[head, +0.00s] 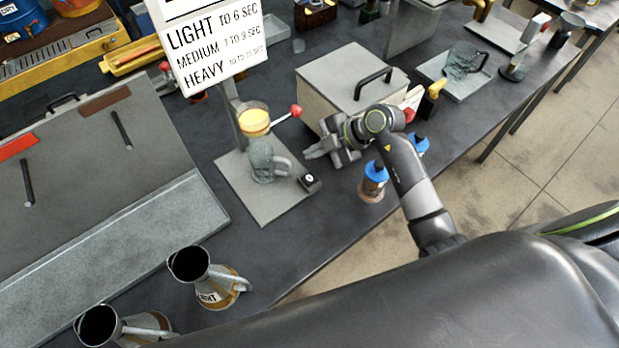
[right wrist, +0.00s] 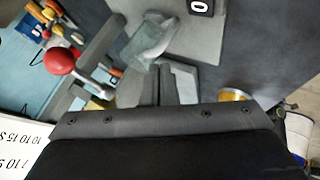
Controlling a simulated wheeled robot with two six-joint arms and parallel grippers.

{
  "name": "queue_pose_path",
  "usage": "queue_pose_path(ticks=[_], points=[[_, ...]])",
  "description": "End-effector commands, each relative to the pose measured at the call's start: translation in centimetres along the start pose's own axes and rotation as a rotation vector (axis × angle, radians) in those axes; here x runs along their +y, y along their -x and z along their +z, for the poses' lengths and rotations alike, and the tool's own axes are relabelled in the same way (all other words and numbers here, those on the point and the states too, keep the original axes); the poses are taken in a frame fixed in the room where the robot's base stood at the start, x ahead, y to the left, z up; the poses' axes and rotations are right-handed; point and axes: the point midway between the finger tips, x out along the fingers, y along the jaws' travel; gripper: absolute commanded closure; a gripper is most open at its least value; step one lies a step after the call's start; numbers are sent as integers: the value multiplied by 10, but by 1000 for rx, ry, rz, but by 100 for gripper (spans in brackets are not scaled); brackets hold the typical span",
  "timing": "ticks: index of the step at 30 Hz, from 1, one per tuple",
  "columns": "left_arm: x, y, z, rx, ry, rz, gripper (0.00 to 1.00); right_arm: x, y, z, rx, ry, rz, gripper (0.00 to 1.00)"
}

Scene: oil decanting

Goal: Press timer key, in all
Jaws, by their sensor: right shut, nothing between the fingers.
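The timer key (head: 309,183) is a small black block with a white "0" on top. It sits on the right edge of a grey base plate (head: 270,208), beside a clear glass mug (head: 264,163). My right gripper (head: 313,150) is shut and empty, just above and behind the key in the head view, apart from it. In the right wrist view the key (right wrist: 201,7) is at the top edge, partly cut off, beyond my shut fingers (right wrist: 172,68). The glass mug (right wrist: 152,40) is left of it. My left gripper is not in view.
A yellow cup (head: 254,122) and a red-knobbed lever (head: 296,110) stand above the mug, near the sign (head: 212,45). A grey lidded box (head: 345,80) is behind my gripper. Blue-topped bottles (head: 374,180) stand right of the key. Metal jugs (head: 205,275) stand front left.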

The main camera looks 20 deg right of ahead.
Motion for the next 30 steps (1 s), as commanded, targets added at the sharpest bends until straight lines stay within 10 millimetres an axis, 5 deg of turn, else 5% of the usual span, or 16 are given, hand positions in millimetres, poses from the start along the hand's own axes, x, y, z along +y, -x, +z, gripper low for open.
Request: queue_pose_path(ticks=[14,30], points=[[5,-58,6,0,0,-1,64,-28,-39,28,0,1,-1,100],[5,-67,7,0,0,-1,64,-39,-54,39,0,0,0,100]])
